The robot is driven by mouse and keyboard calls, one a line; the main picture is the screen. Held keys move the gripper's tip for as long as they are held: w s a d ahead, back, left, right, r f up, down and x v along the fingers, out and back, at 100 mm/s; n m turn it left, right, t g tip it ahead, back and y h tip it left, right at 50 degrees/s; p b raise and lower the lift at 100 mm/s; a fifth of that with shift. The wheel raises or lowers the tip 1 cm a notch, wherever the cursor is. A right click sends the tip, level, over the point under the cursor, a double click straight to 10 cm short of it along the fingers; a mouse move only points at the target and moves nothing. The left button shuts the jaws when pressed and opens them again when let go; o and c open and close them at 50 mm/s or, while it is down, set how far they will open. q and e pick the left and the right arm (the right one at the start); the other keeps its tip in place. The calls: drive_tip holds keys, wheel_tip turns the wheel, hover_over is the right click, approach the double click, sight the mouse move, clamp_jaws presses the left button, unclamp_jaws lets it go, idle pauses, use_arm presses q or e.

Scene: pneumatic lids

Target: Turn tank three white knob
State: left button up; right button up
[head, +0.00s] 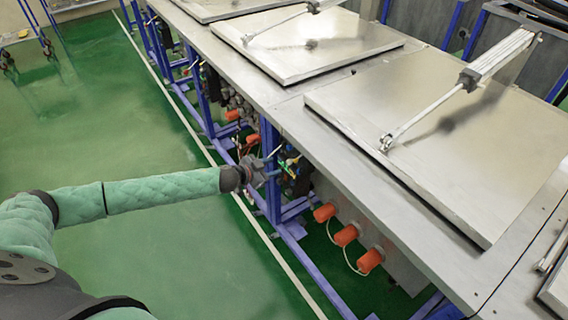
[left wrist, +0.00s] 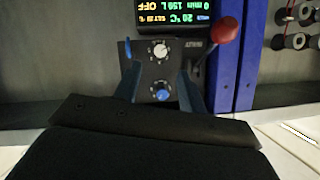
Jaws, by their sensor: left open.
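In the left wrist view, a white knob (left wrist: 160,50) sits on a dark control panel (left wrist: 147,72). A blue knob (left wrist: 161,93) is below it, and a lit display (left wrist: 172,14) is above. My left gripper (left wrist: 160,76) is open, with its fingers either side of the panel's knobs in the picture; nothing is between them that I can see held. In the head view, my left gripper (head: 268,172) reaches the side of a tank stand, where the knobs are too small to tell. I cannot tell the tank number. My right gripper is not in view.
Metal tank lids (head: 450,130) with pneumatic cylinders (head: 497,58) line the bench top. Blue posts (head: 270,165) and orange parts (head: 346,235) are close to my gripper. A red knob (left wrist: 225,30) stands right of the panel.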

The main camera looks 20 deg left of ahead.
sight(288, 163)
use_arm(q)
drive_tip(key=p+x, duration=0.1)
drive_tip(key=x, duration=0.3)
drive_tip(key=shift+w+d, duration=0.15)
drive_tip(key=shift+w, duration=0.1)
drive_tip(key=shift+p+x, duration=0.5)
drive_tip(key=shift+x, duration=0.65)
drive_tip(key=shift+s+f, duration=0.1)
drive_tip(key=shift+f, duration=0.05)
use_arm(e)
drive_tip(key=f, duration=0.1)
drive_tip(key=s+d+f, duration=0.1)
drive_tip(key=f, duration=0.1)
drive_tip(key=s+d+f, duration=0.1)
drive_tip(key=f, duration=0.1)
use_arm(q)
clamp_jaws()
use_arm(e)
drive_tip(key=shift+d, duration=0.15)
